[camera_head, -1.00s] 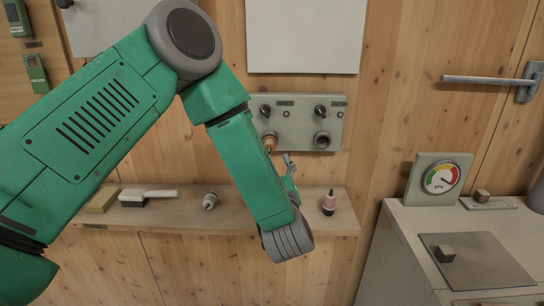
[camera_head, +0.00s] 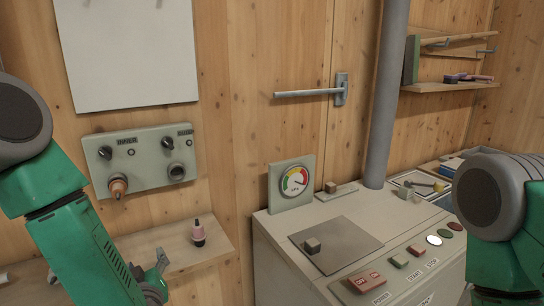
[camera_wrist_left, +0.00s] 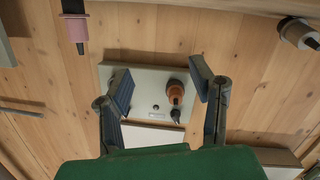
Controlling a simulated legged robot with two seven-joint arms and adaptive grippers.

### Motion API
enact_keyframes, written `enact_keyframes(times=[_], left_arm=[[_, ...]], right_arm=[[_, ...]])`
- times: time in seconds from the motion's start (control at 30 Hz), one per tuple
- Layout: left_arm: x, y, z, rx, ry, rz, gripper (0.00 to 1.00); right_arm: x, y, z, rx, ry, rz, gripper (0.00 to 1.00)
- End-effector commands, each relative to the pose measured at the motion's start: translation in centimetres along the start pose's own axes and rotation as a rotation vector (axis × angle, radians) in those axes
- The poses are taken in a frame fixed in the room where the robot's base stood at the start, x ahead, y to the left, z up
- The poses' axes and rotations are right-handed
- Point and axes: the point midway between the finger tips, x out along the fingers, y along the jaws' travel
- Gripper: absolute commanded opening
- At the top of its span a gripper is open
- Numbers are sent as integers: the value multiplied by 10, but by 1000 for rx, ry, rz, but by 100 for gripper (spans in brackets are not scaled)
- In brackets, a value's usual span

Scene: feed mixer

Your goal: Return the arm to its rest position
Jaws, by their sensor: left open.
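My left arm comes in from the left edge of the head view. Its gripper (camera_head: 150,278) is at the lower left, in front of the wooden shelf. In the left wrist view the left gripper (camera_wrist_left: 160,88) is open, with nothing between its fingers. The wall panel (camera_head: 143,160), with an orange-brown plug (camera_head: 118,186) in its lower left socket, is above the gripper in the head view. The plug (camera_wrist_left: 175,91) also shows in the wrist view, beyond the fingers. Part of my right arm (camera_head: 505,230) shows at the right edge; its gripper is out of view.
A grey cabinet (camera_head: 300,265) with a gauge (camera_head: 294,181) and buttons stands at the centre right. A door handle (camera_head: 310,92) sticks out above it.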

Motion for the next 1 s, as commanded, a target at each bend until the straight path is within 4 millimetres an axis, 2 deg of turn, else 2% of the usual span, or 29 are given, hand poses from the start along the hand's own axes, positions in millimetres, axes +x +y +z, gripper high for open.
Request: enact_keyframes(times=[0.03,0.1,0.17,0.2,0.3,0.4,0.5,0.6,0.7,0.8,1.0], left_arm=[[-8,-12,43,54,-109,33,50],[-23,-28,93,127,-267,77,50],[-40,-45,133,190,-402,108,50],[-54,-58,158,233,-494,125,50],[-94,-95,212,340,-721,157,50],[-139,-135,252,446,-939,172,50],[-180,-173,276,537,-1125,176,50],[-212,-202,286,603,-1262,171,50],[-231,-218,289,643,-1343,167,50],[-239,-225,289,658,-1377,165,50],[-239,-225,289,658,-1378,165,50]], right_arm=[[12,0,1,0,-1,0,79],[21,0,2,0,-1,0,79],[28,0,2,0,-1,0,79],[32,0,2,0,-1,0,79],[44,0,3,0,-1,0,79],[54,0,3,0,-1,0,79],[62,0,4,0,-1,0,79],[67,-1,4,0,-1,0,79],[70,-1,4,0,-1,0,79],[70,-1,4,0,-1,0,79],[69,-1,4,0,0,0,79]])
